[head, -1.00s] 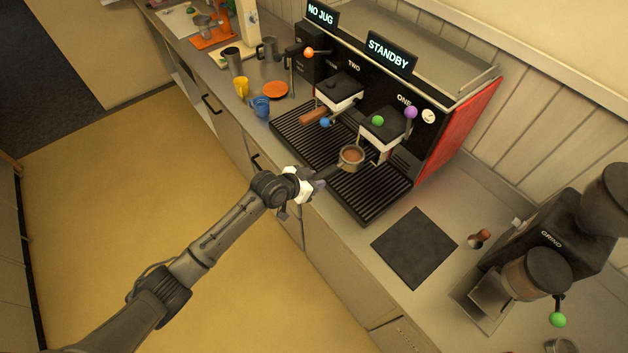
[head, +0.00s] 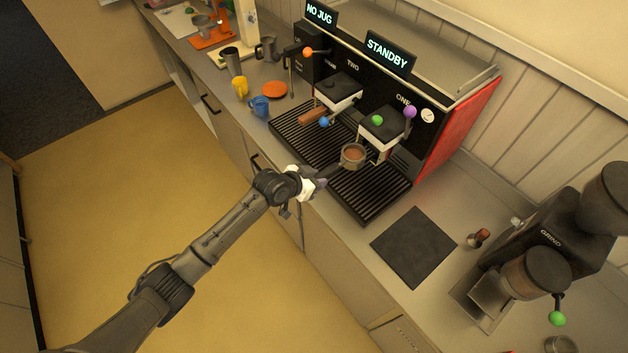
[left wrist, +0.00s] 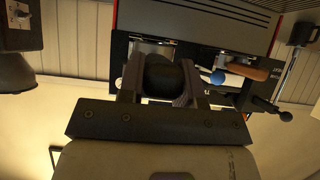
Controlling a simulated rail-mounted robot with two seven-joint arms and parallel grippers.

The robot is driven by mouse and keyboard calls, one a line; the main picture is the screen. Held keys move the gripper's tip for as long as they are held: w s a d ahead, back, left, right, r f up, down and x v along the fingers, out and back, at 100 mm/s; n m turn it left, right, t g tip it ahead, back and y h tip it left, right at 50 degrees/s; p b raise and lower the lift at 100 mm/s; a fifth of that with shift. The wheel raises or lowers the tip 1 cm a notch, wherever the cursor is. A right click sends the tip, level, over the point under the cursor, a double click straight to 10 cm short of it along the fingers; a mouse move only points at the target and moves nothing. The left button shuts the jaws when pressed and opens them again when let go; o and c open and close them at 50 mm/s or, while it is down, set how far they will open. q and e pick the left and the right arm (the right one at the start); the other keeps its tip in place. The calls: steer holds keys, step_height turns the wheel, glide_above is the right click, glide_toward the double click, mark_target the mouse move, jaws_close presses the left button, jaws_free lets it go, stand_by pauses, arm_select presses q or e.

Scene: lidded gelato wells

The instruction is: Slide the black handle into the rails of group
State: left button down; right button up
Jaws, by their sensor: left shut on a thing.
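A portafilter with a round metal basket (head: 353,155) full of brown grounds is held level over the drip tray. My left gripper (head: 320,183) is shut on its black handle (head: 334,171), in front of the machine. In the left wrist view, the black handle (left wrist: 165,78) sits end-on between the fingers of my left gripper (left wrist: 160,84); the basket is hidden behind it. Group ONE (head: 383,125), with a green and a purple knob, is just behind and right of the basket. The basket looks apart from the group; its rails are hidden. My right gripper is not in view.
Group TWO (head: 340,91) holds a wooden-handled portafilter (head: 312,116). The slotted drip tray (head: 368,195) lies below. A dark mat (head: 414,247), a tamper (head: 478,238) and a grinder (head: 545,240) stand to the right. Blue (head: 260,106) and yellow cups (head: 240,87) stand left.

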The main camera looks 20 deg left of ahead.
mark_target(337, 168)
arm_select(q)
steer(key=shift+w+d, duration=0.15)
steer(key=shift+w, duration=0.1)
steer(key=shift+w+d, duration=0.15)
steer(key=shift+w, duration=0.15)
steer(key=shift+w+d+b, duration=0.1)
steer(key=shift+w+b, duration=0.1)
steer(key=shift+b, duration=0.15)
steer(key=shift+w+d+b, duration=0.3)
steer(key=shift+w+d, duration=0.05)
steer(key=shift+w, duration=0.15)
steer(key=shift+r, duration=0.1)
stand_by(0.6)
